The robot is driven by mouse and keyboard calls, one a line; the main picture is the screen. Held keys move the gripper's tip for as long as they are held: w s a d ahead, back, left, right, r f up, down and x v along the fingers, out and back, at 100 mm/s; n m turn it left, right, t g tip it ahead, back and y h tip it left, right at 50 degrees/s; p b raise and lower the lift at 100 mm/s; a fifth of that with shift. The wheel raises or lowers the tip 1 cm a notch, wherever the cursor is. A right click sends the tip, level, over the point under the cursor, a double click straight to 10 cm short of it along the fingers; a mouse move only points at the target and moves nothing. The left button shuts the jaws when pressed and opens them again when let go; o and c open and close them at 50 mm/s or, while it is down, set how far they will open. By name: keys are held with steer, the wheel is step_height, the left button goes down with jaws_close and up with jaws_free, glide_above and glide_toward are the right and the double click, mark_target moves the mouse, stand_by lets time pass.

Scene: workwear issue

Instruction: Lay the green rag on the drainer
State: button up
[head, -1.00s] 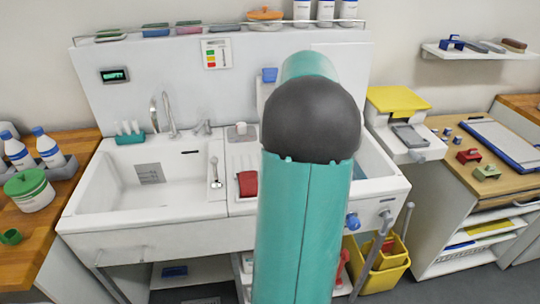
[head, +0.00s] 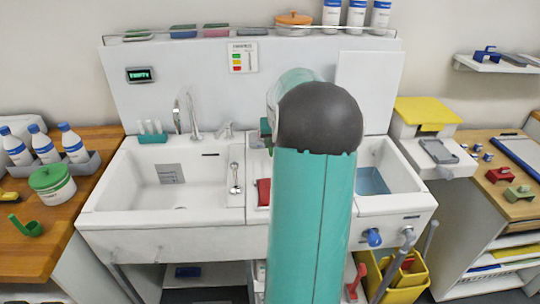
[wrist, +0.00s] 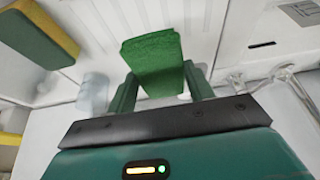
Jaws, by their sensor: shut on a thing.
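The green rag (wrist: 152,62) is held between the two fingers of my gripper (wrist: 160,82) in the wrist view, a folded block sticking out past the fingertips. The white drainer (wrist: 105,22) shows beyond the rag; I cannot tell the gap between them. In the head view the drainer (head: 256,166) is the strip between the two basins, partly hidden by my arm. A red cloth (head: 263,191) lies at its front. My arm hides most of the gripper and rag in the head view.
The left basin (head: 165,190) and right basin (head: 372,180) flank the drainer. A tap (head: 194,118) stands behind. In the wrist view a yellow-and-green block (wrist: 40,30) and a pale cup (wrist: 92,92) are near the gripper.

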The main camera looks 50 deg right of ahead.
mark_target(269, 161)
steer(key=w+f, duration=0.2)
steer(key=f, duration=0.1)
steer(key=shift+w+a, duration=0.2)
steer(key=shift+a, duration=0.2)
steer(key=shift+w+f, duration=0.1)
steer(key=shift+f, duration=1.5)
steer(key=shift+f, duration=0.15)
steer(key=o, duration=1)
steer(key=shift+o, duration=0.2)
